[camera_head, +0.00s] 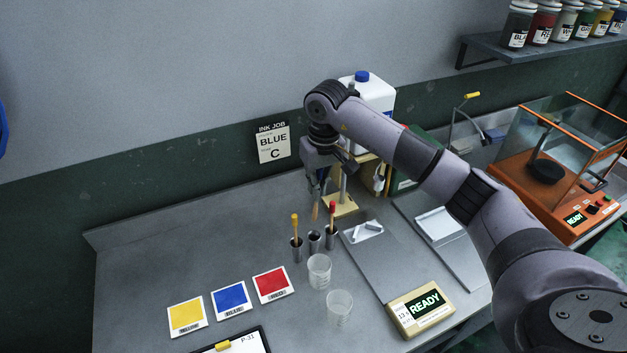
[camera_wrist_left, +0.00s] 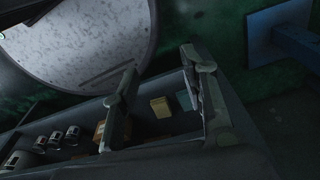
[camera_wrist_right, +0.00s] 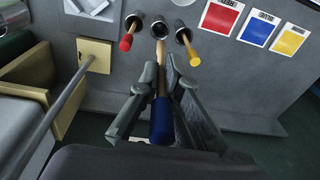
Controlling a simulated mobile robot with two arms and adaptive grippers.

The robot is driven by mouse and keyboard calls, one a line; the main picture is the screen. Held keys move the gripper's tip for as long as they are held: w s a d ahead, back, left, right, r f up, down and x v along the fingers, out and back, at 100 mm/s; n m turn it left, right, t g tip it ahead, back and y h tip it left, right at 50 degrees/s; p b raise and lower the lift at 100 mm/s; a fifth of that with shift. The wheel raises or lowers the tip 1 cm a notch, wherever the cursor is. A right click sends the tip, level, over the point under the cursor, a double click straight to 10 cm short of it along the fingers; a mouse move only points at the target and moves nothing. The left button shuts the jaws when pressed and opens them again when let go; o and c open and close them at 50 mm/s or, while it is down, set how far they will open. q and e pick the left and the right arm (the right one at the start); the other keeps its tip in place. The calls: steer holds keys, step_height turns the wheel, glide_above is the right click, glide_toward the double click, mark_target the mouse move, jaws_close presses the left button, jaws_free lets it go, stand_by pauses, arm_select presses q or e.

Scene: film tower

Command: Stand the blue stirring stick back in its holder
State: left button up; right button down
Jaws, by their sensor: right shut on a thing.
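My right gripper (camera_head: 326,168) is shut on the blue stirring stick (camera_head: 314,211), which hangs tip down above the holders. In the right wrist view the stick's blue handle (camera_wrist_right: 161,122) lies between the fingers (camera_wrist_right: 166,72), with its wooden shaft pointing toward the middle cup. Three metal holder cups stand in a row. The middle cup (camera_head: 315,242) looks empty; in the right wrist view its opening (camera_wrist_right: 159,27) is close to the shaft's tip. A yellow stick (camera_head: 295,226) and a red stick (camera_head: 332,215) stand in the outer cups. My left gripper (camera_wrist_left: 160,78) is open and empty, away from the bench.
Two clear beakers (camera_head: 319,270) stand in front of the cups. Yellow, blue and red cards (camera_head: 230,299) lie at front left. A wooden stand with a metal post (camera_head: 342,207) is just behind the cups. A scale (camera_head: 421,308) reads READY at front right.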

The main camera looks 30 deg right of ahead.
steer(key=shift+s+f, duration=0.15)
steer(key=shift+f, duration=0.35)
steer(key=f, duration=0.1)
steer(key=f+b, duration=0.1)
steer(key=shift+w+f, duration=0.35)
steer(key=shift+f+b, duration=0.25)
steer(key=shift+b, duration=0.1)
steer(key=shift+f+b, duration=0.4)
steer(key=shift+f, duration=0.45)
steer(key=shift+f+b, duration=0.7)
steer(key=shift+b, duration=0.05)
arm_select(q)
step_height(320, 180, down, 9)
steer(key=b, duration=0.5)
steer(key=shift+w, duration=0.2)
arm_select(e)
steer(key=shift+f, duration=2.55)
arm_select(q)
steer(key=shift+a, duration=0.1)
